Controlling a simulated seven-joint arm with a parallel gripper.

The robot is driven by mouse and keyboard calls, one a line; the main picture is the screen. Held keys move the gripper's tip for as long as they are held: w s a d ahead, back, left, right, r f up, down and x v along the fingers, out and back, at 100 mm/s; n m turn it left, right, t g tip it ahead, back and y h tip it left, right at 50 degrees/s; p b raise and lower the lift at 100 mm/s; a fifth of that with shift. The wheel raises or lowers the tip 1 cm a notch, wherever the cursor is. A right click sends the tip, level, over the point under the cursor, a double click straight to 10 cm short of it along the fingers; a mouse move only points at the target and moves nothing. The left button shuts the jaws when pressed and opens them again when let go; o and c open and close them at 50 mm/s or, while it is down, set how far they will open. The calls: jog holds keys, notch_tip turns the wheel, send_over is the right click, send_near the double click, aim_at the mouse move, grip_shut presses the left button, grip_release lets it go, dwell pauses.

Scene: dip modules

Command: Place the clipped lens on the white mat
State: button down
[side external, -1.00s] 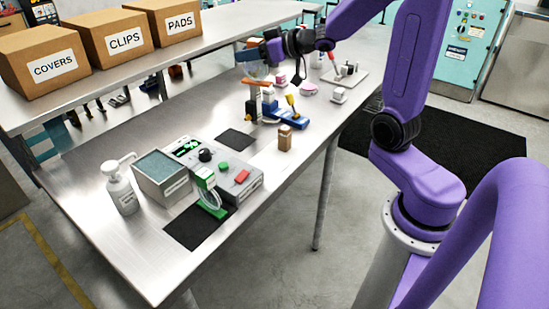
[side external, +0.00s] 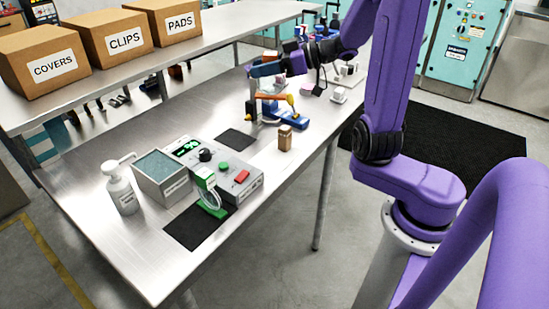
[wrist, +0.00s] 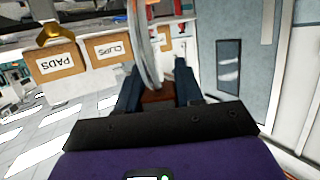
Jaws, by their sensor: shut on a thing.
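My gripper (side external: 262,69) is shut on the clip of the lens, above the far half of the steel table, and points left in the side view. In the wrist view, a small brown-orange clip (wrist: 157,95) sits between the dark blue fingers. The round clear lens (wrist: 146,45) rises from it, seen nearly edge-on. In the side view the lens is too small and too covered to make out clearly. I cannot pick out a white mat for certain; a pale board (side external: 357,73) with small items lies at the table's far right.
A blue-based stand (side external: 290,122) with an orange arm is close below my gripper. A tan block (side external: 285,138) stands in front of it. Black mats (side external: 237,139), a control box (side external: 238,182), a grey basin (side external: 160,178) and a white bottle (side external: 121,188) occupy the near half.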

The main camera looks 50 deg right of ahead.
jog(key=s+a+f+n+g+y, duration=0.1)
jog(key=s+a+f+n+y, duration=0.15)
jog(key=s, duration=0.55)
jog(key=s+a+f+n+g+y, duration=0.1)
jog(key=s+a, duration=0.3)
jog(key=s, duration=0.5)
jog(key=shift+w+f, duration=3.35)
jog(key=shift+w, duration=0.15)
jog(key=shift+w+f, duration=3.3)
jog(key=shift+w, duration=0.15)
jog(key=shift+f, duration=0.15)
jog(key=c, duration=0.7)
grip_release()
jog(key=shift+c, duration=0.2)
